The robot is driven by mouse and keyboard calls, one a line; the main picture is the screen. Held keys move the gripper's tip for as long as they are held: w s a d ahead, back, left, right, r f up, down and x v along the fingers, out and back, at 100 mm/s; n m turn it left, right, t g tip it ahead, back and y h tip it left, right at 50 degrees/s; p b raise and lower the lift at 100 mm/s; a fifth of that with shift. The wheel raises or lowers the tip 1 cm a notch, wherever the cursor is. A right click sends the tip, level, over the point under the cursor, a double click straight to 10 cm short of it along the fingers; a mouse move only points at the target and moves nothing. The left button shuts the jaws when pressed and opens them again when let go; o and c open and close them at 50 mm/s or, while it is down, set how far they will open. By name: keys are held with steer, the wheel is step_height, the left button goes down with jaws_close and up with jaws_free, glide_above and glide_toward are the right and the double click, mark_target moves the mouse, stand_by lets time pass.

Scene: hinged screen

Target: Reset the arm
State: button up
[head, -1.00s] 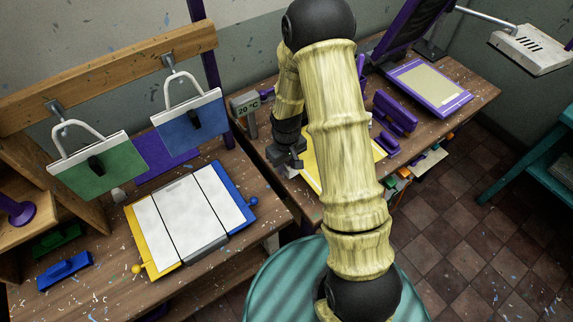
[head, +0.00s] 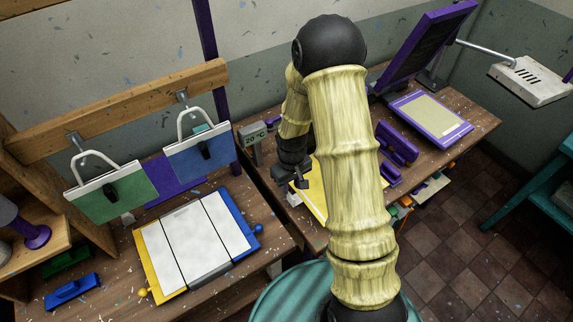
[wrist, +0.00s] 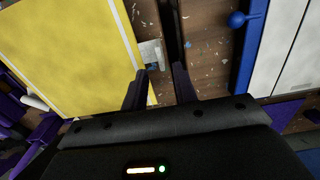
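My gripper (head: 290,182) is on the right table's left end, below the bend of my bamboo-like arm, by the edge of a yellow panel (head: 312,192). In the wrist view its two dark fingers (wrist: 160,70) stand apart with nothing between them. The yellow panel (wrist: 75,45) lies to their left. A small pale block (wrist: 151,52) is just beyond the left fingertip; I cannot tell if they touch. The hinged screen (head: 205,238), white panels with yellow and blue ends, lies on the left table. Its blue end (wrist: 250,50) shows right of the fingers.
Green (head: 118,192) and blue (head: 200,152) boards hang from a wooden rail. Purple holders (head: 397,142), a purple framed board (head: 432,115) and a lamp (head: 530,80) are to the right. A dark gap separates the tables.

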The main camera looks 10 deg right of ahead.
steer(key=shift+r, duration=0.1)
steer(key=shift+s+r, duration=0.15)
steer(key=shift+r, duration=0.2)
steer(key=s+d+r+m+t+b, duration=0.1)
steer(key=s+r+m+t+b, duration=0.1)
steer(key=s+r, duration=1)
steer(key=shift+s+d+r+m+t+b, duration=0.15)
steer(key=shift+d+r+m+t+b, duration=0.15)
steer(key=shift+r+m+b, duration=0.5)
steer(key=shift+f, duration=0.15)
